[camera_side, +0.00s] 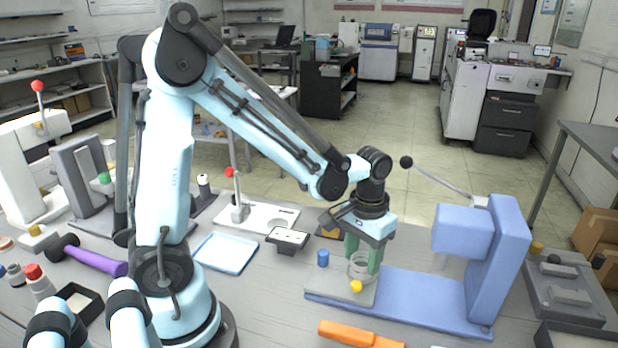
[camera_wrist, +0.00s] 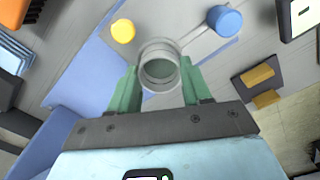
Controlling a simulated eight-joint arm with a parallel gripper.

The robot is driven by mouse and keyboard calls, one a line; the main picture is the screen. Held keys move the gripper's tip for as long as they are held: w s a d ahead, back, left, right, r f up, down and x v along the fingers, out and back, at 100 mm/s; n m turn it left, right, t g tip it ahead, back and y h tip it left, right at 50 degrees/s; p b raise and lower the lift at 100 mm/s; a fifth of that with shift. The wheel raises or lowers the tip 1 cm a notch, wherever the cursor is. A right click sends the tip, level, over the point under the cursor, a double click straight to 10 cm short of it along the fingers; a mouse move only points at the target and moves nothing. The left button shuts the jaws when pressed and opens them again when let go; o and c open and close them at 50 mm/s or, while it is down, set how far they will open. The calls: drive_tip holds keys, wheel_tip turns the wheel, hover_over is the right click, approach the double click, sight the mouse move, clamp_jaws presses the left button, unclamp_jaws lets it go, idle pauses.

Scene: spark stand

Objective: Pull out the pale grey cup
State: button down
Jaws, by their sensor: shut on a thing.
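The pale grey cup (camera_wrist: 159,66) is a round, hollow ring-like piece in the wrist view. In the side view the cup (camera_side: 359,268) shows partly between the green fingers, above a grey plate (camera_side: 335,287) on the blue stand (camera_side: 415,297). My gripper (camera_wrist: 162,76) has its two green fingers on either side of the cup, shut on it. In the side view my gripper (camera_side: 363,262) points down at the plate. I cannot tell whether the cup is seated in the plate or lifted off it.
A yellow knob (camera_side: 356,286) and a blue knob (camera_side: 323,258) stand close to the cup. The stand's blue upright head (camera_side: 480,240) rises to the right, with a black-balled lever (camera_side: 406,162) above. An orange tool (camera_side: 358,334) lies in front. A white-blue tray (camera_side: 226,252) lies left.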

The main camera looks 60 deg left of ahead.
drive_tip(key=shift+r, duration=0.35)
idle(0.7)
drive_tip(key=shift+r, duration=1.8)
